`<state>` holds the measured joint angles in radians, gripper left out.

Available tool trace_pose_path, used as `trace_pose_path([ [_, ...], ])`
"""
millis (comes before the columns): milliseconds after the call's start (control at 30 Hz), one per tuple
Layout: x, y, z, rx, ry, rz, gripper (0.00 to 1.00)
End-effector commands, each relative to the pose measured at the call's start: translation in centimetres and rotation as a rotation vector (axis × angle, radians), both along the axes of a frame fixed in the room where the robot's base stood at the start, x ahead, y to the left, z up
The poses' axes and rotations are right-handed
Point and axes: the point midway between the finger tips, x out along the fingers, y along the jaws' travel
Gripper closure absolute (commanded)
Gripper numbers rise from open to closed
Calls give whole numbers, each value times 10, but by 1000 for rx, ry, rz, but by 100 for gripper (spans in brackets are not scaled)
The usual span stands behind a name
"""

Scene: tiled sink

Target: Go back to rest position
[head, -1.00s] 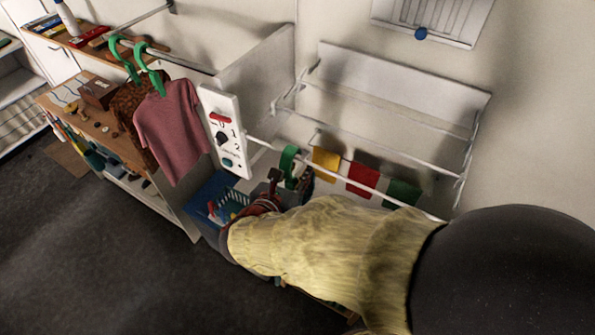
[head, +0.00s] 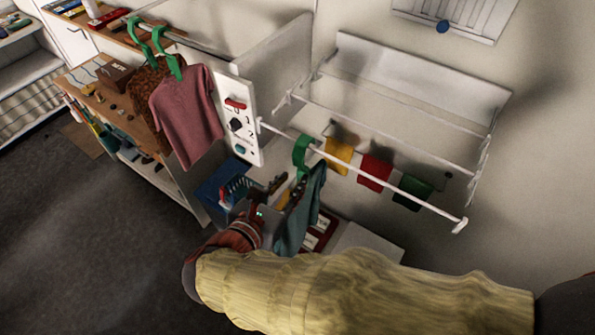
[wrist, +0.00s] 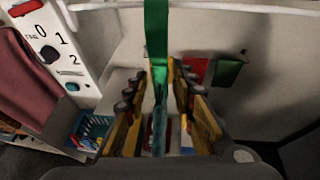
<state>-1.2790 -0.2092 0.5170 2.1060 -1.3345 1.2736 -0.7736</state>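My gripper (head: 288,188) is open beside a green hanger (head: 302,152). The hanger hangs on the white rod of the drying rack, with a teal garment (head: 302,212) below it. In the wrist view, the green hanger (wrist: 156,35) runs down the middle, and the garment (wrist: 159,125) shows narrow, edge-on. My fingers (wrist: 160,100) stand apart on both sides, with gaps to the hanger. My yellow-sleeved arm covers the lower part of the head view.
The rack's white rod (head: 395,188) crosses above my gripper. Yellow, red and green cloths (head: 375,172) hang behind it. A dial panel (head: 238,120), a blue basket (head: 225,190) and a pink shirt (head: 187,118) are to the left. The dark floor at lower left is clear.

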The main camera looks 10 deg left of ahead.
Motion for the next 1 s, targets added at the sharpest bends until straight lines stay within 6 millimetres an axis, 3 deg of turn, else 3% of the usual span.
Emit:
trace_pose_path([
  [433,-4,2,-3,72,-2,-24,74],
  [600,-31,-19,-44,261,103,-189,74],
  [767,-59,-43,-70,464,193,-394,74],
  [1000,-86,-89,-107,811,272,-815,74],
])
